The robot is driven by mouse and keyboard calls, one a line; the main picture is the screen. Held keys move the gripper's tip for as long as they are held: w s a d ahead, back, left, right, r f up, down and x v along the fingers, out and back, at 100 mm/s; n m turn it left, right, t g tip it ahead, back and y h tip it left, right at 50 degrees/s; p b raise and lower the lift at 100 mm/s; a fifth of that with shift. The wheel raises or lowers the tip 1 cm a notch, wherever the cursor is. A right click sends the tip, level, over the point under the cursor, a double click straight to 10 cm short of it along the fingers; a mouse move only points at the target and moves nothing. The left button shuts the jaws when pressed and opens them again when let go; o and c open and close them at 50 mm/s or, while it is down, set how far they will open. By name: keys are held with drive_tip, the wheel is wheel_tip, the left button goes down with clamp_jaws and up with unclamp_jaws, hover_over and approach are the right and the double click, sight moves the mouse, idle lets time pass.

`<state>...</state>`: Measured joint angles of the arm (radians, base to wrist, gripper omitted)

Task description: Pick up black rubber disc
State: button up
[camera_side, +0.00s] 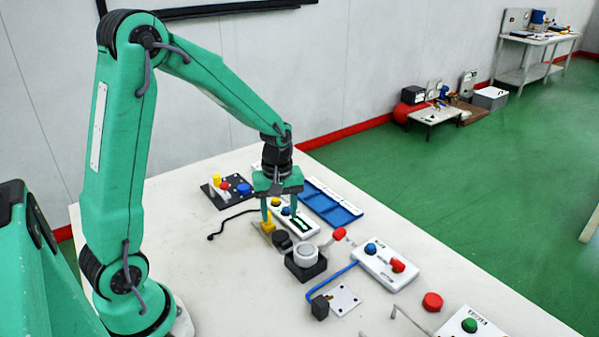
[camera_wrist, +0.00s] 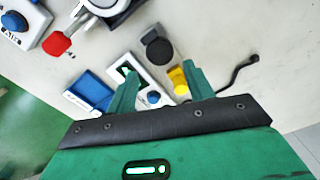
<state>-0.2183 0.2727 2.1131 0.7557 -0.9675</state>
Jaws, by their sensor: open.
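A black rubber disc (camera_side: 282,240) lies on the white table just in front of my gripper in the side view. In the wrist view the disc (camera_wrist: 159,49) lies beyond my fingertips, roughly centred between them. My gripper (camera_side: 280,222) points down with its fingers apart and nothing visible between them. In the wrist view the gripper (camera_wrist: 160,72) shows both green fingers spread, with the disc outside them. A yellow block (camera_wrist: 178,82) is close beside one finger; it also shows in the side view (camera_side: 268,227).
A white panel with a blue button (camera_wrist: 152,97) lies beneath my gripper. A black block with a white round top (camera_side: 306,262) stands near the disc. A blue tray (camera_side: 350,216) lies behind. A black cable (camera_side: 228,222) lies left, where the table is mostly clear.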

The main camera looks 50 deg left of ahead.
sight(280, 235)
drive_tip(key=shift+f, duration=3.55)
drive_tip(key=c, duration=0.7)
drive_tip(key=shift+r, duration=0.15)
drive_tip(key=shift+r, duration=0.7)
drive_tip(key=r, duration=0.1)
drive_tip(key=d+r, duration=0.1)
drive_tip(key=r, duration=0.1)
drive_tip(key=shift+s, duration=0.1)
drive_tip(key=s+d+r, duration=0.1)
drive_tip(key=d+r, duration=0.1)
drive_tip(key=d, duration=0.1)
drive_tip(key=s+d+r, duration=0.1)
drive_tip(key=d+r, duration=0.1)
drive_tip(key=d, duration=0.1)
drive_tip(key=s+d+r, duration=0.1)
drive_tip(key=d+r, duration=0.1)
drive_tip(key=d, duration=0.2)
drive_tip(key=shift+s+d+r, duration=0.1)
drive_tip(key=shift+s+r, duration=0.1)
drive_tip(key=shift+s, duration=0.05)
